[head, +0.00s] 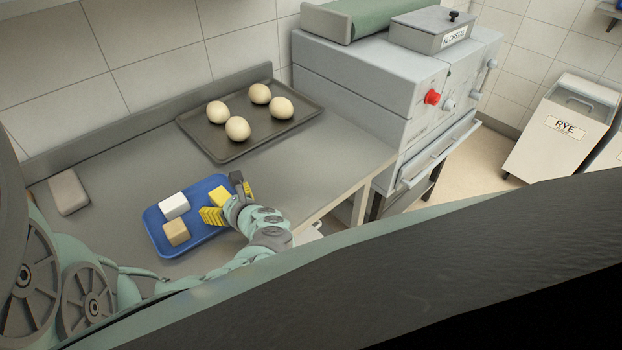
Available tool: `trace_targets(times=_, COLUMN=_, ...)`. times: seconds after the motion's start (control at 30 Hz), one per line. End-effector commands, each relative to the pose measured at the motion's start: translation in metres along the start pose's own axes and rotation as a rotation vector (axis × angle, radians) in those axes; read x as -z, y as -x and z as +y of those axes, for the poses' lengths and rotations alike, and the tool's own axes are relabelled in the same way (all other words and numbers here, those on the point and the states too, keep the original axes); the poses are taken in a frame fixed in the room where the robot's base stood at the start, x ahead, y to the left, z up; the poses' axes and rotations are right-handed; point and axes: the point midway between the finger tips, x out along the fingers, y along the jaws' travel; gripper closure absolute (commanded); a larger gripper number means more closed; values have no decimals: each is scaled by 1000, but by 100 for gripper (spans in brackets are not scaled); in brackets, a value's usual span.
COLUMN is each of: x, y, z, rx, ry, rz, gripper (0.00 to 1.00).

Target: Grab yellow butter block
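A blue tray (160,236) lies on the grey counter and holds a white block (174,205), a tan block (176,233) and a yellow butter block (219,196). The butter block is at the tray's right side, partly hidden by my gripper (226,199). My gripper has yellow ridged finger pads and reaches over the tray's right edge. Its fingers are spread, one on the near side of the butter block and one on the far right side. I see no clear contact with the block.
A dark baking tray (208,144) with several pale dough balls (238,129) stands behind the blue tray. A grey-brown block (68,193) lies at the counter's left. A grey machine (365,85) stands right of the counter. A bin labelled RYE (562,128) is at far right.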

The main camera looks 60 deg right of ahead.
Motion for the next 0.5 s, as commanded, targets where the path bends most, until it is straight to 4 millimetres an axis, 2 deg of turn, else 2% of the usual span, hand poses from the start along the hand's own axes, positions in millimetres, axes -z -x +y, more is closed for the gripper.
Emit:
trace_targets(times=0.2, x=0, y=0, z=-2, rx=4, ry=-2, rz=0, gripper=20)
trace_targets(times=0.23, x=1, y=1, z=-2, rx=5, ry=-2, rz=0, gripper=17)
trace_targets(times=0.5, x=1, y=1, z=-2, rx=5, ry=-2, rz=0, gripper=45)
